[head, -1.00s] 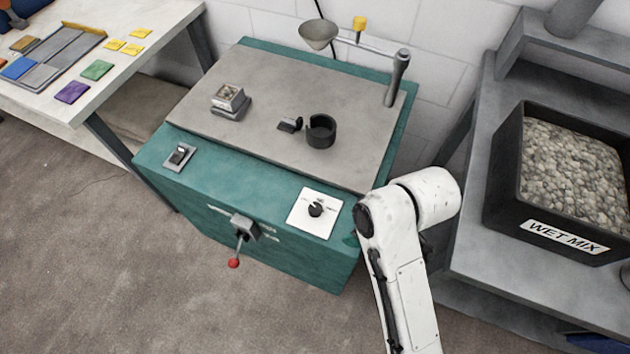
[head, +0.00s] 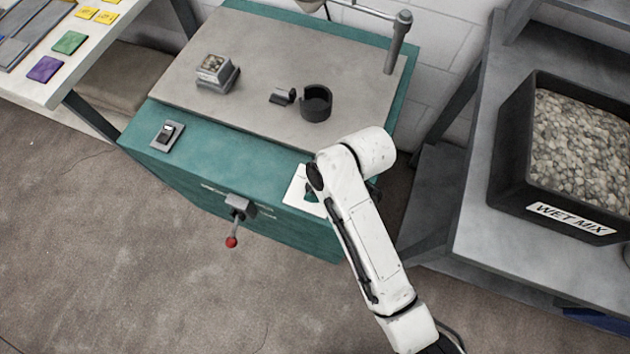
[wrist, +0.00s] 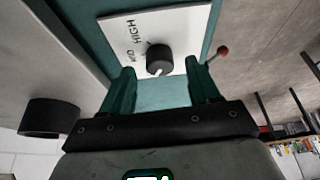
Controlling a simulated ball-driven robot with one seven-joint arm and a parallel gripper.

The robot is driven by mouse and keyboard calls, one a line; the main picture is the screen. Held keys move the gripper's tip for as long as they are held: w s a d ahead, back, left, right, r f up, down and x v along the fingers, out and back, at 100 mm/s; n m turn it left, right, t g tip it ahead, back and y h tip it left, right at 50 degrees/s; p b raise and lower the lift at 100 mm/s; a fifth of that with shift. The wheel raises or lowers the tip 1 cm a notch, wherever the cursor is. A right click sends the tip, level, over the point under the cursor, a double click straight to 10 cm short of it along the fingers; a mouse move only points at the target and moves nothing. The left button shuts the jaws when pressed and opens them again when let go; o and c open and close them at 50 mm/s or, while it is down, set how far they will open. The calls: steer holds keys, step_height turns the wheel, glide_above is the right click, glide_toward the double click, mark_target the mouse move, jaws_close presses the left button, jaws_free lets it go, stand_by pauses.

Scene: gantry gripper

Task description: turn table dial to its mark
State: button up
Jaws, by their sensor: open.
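The dial is a black round knob (wrist: 159,58) with a pale pointer line, on a white plate (wrist: 180,30) with printed words in the wrist view. "HIGH" is readable there; a second word is only partly clear. My gripper (wrist: 162,82) is open, its two teal fingers spread on either side of the knob's near side and apart from it. In the head view the white plate (head: 297,190) is mostly hidden behind my arm, and the knob cannot be made out. The plate sits on the teal front ledge of the machine (head: 215,150).
A red-tipped lever (head: 232,241) sticks out from the machine's front, left of the plate. A rocker switch (head: 167,135) is on the left ledge. A black cup (head: 316,102) and a metal block (head: 216,72) stand on the grey top. A wet mix bin (head: 510,150) is at right.

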steer(key=shift+a+f, duration=0.3)
steer(key=shift+f, duration=0.35)
steer(key=shift+c, duration=0.2)
steer(key=c, duration=1)
